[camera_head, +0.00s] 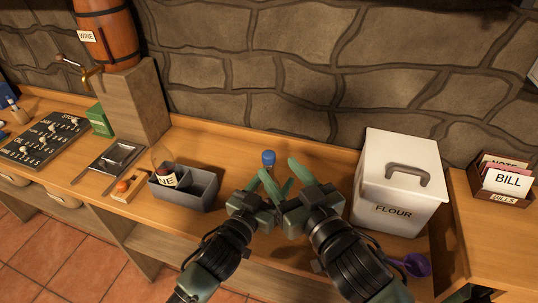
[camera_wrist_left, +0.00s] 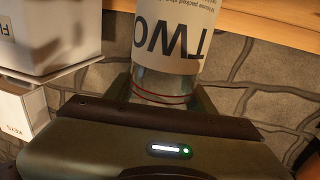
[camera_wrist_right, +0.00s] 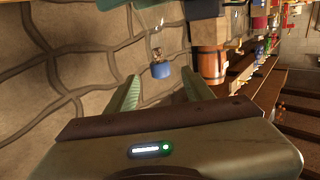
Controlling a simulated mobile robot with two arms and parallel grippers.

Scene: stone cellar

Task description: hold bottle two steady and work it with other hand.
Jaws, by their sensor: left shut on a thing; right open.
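Bottle two (camera_wrist_left: 173,35) is a clear bottle with a white label reading "TWO" in the left wrist view. Its blue cap (camera_head: 268,158) shows above the fingers in the head view; the grippers hide its body there.
A white flour bin (camera_head: 393,190) stands close on the right, with a purple scoop (camera_head: 417,264) near its base. The stone wall rises behind; some counter is clear between box and grippers.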

